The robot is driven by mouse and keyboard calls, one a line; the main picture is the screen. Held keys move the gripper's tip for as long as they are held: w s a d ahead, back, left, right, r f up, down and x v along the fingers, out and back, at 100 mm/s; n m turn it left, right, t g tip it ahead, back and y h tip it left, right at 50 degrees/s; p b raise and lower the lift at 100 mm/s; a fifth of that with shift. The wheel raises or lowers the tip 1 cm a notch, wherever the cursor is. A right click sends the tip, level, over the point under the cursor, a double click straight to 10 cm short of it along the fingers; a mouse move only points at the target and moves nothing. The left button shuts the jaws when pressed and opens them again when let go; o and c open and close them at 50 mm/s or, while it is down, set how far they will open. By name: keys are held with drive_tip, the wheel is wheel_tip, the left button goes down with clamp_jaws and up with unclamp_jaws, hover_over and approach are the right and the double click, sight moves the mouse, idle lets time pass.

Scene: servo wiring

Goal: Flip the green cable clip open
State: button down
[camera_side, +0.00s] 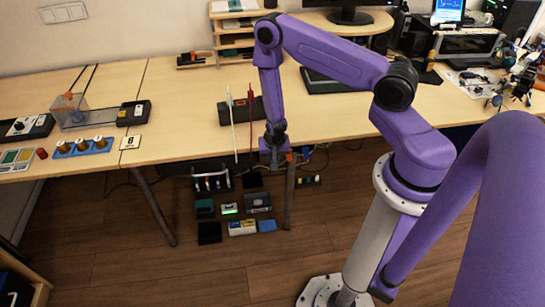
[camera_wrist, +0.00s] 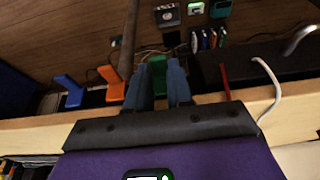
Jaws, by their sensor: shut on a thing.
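The green cable clip (camera_wrist: 157,70) is at the table's edge in the wrist view, between the two blue fingers of my gripper (camera_wrist: 161,65). The fingers are closed on it and hide its lower part. Whether its flap is up or down I cannot tell. In the side view my gripper (camera_side: 273,158) points down at the table's front edge, and the green clip cannot be made out there. An orange clip (camera_wrist: 110,82) and a blue clip (camera_wrist: 70,91) stand to its left in the wrist view, each with a slanted upright part.
A white cable (camera_wrist: 268,88) and a red cable (camera_wrist: 225,80) rise right of my gripper in the wrist view. Several small devices lie below the table edge.

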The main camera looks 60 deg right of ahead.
drive_tip(key=shift+w+d+r+g+y, duration=0.1)
drive_tip(key=shift+r+g+y, duration=0.2)
drive_tip(key=shift+g+y, duration=0.4)
drive_tip(key=shift+w+d+r+g+y, duration=0.1)
drive_tip(key=shift+r+g+y, duration=0.2)
drive_tip(key=shift+g+y, duration=0.4)
drive_tip(key=shift+r+g+y, duration=0.15)
drive_tip(key=shift+g+y, duration=0.35)
drive_tip(key=shift+w+d+r+g+y, duration=0.1)
drive_tip(key=shift+r+g+y, duration=0.05)
drive_tip(key=shift+g+y, duration=0.45)
drive_tip(key=c, duration=1)
unclamp_jaws()
drive_tip(key=v, duration=1.7)
drive_tip(key=shift+r, duration=0.15)
